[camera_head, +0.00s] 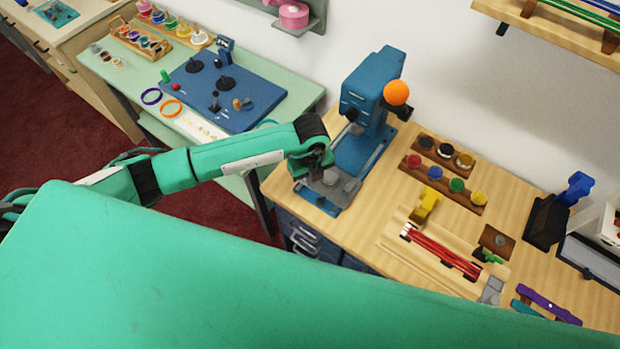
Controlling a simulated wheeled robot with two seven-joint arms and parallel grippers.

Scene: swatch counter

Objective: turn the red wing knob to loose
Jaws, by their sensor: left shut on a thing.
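A blue press (370,95) with an orange ball on its lever stands at the left of the wooden counter. My right gripper is not in view.
Racks of coloured knobs (450,187), a yellow clamp (425,205) and a tray with red rods (440,252) lie right of the press. A green table with a blue board (245,100) stands at the left. My green body covers the lower foreground.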

